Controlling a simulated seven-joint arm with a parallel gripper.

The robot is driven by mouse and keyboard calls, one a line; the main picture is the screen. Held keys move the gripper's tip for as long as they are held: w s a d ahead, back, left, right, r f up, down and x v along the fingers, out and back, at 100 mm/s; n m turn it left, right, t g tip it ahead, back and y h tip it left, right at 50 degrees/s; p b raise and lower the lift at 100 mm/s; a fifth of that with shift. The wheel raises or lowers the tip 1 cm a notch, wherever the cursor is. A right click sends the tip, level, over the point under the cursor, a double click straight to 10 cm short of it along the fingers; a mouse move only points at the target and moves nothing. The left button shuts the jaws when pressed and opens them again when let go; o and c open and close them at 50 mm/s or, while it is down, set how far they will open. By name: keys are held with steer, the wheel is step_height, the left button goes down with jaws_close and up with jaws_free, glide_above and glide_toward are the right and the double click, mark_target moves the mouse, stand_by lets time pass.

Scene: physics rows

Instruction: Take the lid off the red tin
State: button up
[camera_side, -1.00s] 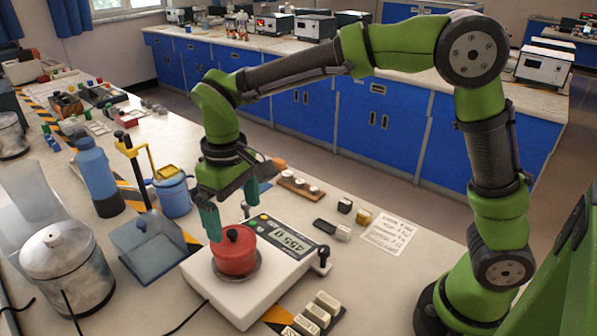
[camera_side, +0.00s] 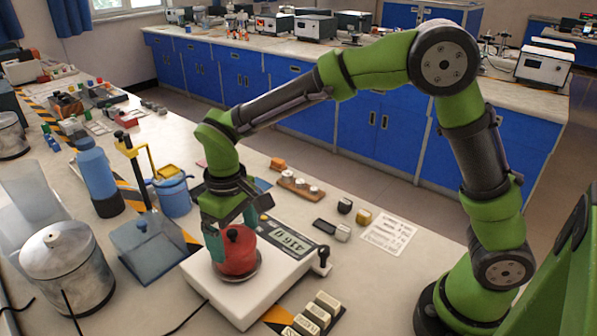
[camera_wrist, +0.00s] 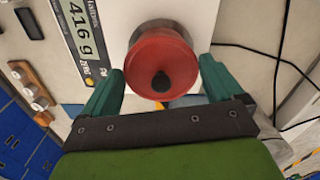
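The red tin (camera_side: 236,263) stands upright on the white scale (camera_side: 225,290). Its red lid (camera_wrist: 162,55) with a black knob (camera_wrist: 160,82) is on top. My gripper (camera_side: 232,230) is pointed down over the tin, one teal finger on each side of it. In the wrist view my gripper (camera_wrist: 161,68) is open, with the lid between the fingers and a small gap showing on each side. The far finger is mostly hidden behind the tin in the side view. The tin's body is mostly hidden under the lid in the wrist view.
The scale display (camera_wrist: 80,40) reads about 416 g. A blue dustpan-like tray (camera_side: 145,235), a blue pot (camera_side: 173,195) and a metal canister (camera_side: 68,275) stand left of the scale. White blocks (camera_side: 315,312) lie in front. A black cable (camera_wrist: 260,55) runs beside the scale.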

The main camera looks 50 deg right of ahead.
steer(key=shift+r, duration=0.15)
steer(key=shift+c, duration=0.3)
step_height(320, 180, up, 4)
steer(key=shift+f, duration=0.2)
steer(key=s+d+r, duration=0.1)
steer(key=s+d, duration=0.2)
steer(key=s, duration=0.4)
steer(key=s+d, duration=0.4)
steer(key=s, duration=0.3)
glide_toward(298, 214)
step_height(298, 214, down, 6)
steer(key=shift+f, duration=0.25)
